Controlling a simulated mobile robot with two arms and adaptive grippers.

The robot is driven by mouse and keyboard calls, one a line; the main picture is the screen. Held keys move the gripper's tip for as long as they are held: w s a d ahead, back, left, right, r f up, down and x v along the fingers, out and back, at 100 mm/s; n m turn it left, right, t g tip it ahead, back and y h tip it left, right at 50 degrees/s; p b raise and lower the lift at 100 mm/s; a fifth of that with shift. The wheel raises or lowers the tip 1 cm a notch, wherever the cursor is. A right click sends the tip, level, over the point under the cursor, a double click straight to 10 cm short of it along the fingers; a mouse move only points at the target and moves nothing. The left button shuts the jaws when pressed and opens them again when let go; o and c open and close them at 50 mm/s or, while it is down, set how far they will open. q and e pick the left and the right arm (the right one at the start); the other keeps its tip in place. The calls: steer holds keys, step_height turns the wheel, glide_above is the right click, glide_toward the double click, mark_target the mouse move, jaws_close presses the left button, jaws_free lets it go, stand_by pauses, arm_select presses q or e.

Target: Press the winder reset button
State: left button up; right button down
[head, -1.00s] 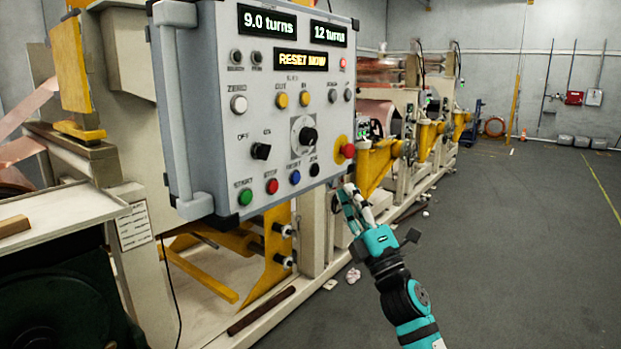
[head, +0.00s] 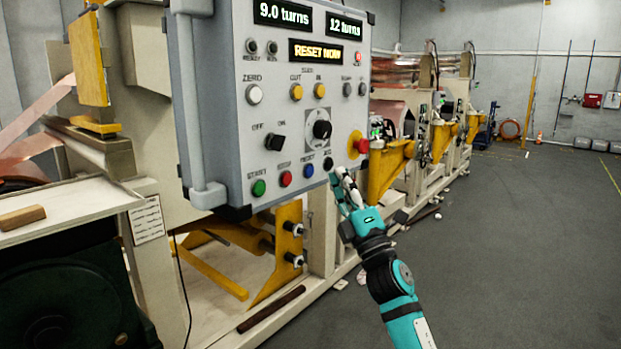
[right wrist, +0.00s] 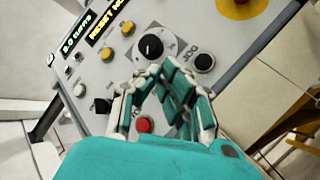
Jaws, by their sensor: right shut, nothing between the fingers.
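The grey winder control panel (head: 225,110) hangs at the upper middle of the head view. Its blue button (head: 308,171), with a label that seems to read RESET, is in the bottom row between a red button (head: 285,179) and a black JOG button (head: 328,164). The display (head: 318,52) reads RESET NOW. My right gripper (head: 340,178) is shut and empty, just right of and below the JOG button. Contact cannot be told. In the right wrist view, the fingers (right wrist: 163,72) point at the panel and hide the blue button; the red button (right wrist: 145,124) shows between them. My left gripper is out of view.
A red emergency knob (head: 362,146) on a yellow plate sticks out at the panel's lower right. A grey rail (head: 190,110) runs along the panel's left edge. Winder machines stand behind. The floor (head: 500,250) at the right is clear.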

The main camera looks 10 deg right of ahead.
mark_target(309, 171)
steer(key=shift+w+a+b, duration=0.75)
steer(key=shift+w+a, duration=0.2)
steer(key=shift+w, duration=0.3)
stand_by(0.6)
steer(key=shift+w+a+b, duration=0.3)
steer(key=shift+w+b, duration=0.05)
steer(key=shift+w+a+b, duration=0.25)
steer(key=shift+w+b, duration=0.1)
steer(key=shift+b, duration=0.15)
stand_by(0.7)
stand_by(0.4)
steer(key=shift+s+d+p, duration=0.5)
steer(key=shift+s+p, duration=0.05)
steer(key=shift+s, duration=0.2)
